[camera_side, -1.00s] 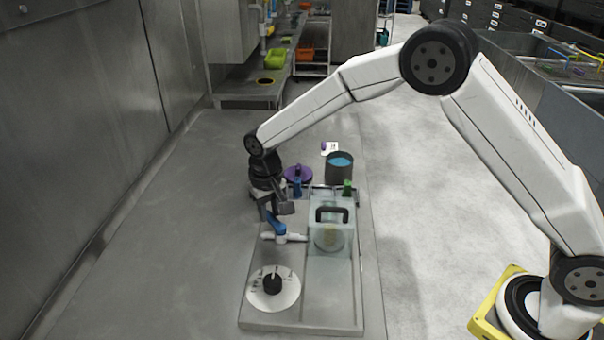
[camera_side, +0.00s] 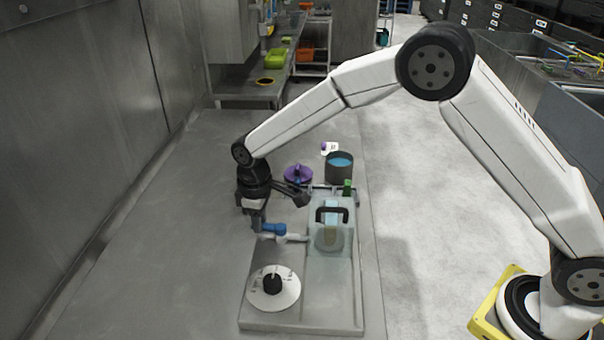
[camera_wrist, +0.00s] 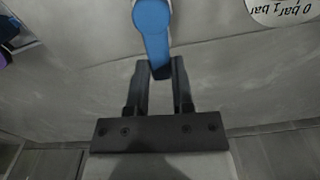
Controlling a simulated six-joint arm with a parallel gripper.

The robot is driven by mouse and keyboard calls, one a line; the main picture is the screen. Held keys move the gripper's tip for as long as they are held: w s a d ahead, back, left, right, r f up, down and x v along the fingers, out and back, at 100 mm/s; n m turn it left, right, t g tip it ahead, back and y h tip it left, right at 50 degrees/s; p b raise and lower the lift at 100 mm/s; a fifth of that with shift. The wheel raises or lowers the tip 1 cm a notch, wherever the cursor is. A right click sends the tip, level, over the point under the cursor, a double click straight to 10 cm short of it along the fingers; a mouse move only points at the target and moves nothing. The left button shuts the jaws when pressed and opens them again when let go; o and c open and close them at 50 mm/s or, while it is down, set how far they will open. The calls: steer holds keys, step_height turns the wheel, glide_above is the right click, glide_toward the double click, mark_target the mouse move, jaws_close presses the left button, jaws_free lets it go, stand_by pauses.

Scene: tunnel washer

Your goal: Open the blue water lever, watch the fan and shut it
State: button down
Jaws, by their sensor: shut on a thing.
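The blue water lever (camera_side: 274,228) sits on a pale valve and pipe (camera_side: 293,238) left of the clear box. In the side view the lever points left, roughly in line with the pipe. My gripper (camera_side: 259,224) is at its left end. In the wrist view the lever (camera_wrist: 152,20) runs down between the fingers of my gripper (camera_wrist: 160,72), which is shut on its dark tip. The clear box (camera_side: 345,212) has a black handle. A pale bluish, yellowish shape (camera_side: 330,234) shows inside it; I cannot tell its exact form.
A white dial with a black knob (camera_side: 273,286) lies on the front of the base plate (camera_side: 300,328). A purple-topped thing (camera_side: 298,173) and a grey pot with blue contents (camera_side: 340,166) stand behind. The steel table left of the plate is clear.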

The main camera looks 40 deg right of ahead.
steer(key=shift+a, duration=0.1)
stand_by(0.3)
steer(key=shift+c, duration=2.4)
jaws_free()
steer(key=shift+r, duration=0.15)
steer(key=shift+r, duration=3.8)
steer(key=s+d+m+t, duration=0.5)
steer(key=s+d+m, duration=0.4)
steer(key=s+d, duration=0.75)
steer(key=s+f, duration=0.1)
steer(key=s+n+g, duration=0.1)
steer(key=s, duration=0.1)
steer(key=s+d+f+g, duration=0.1)
steer(key=s, duration=0.1)
steer(key=shift+f, duration=0.3)
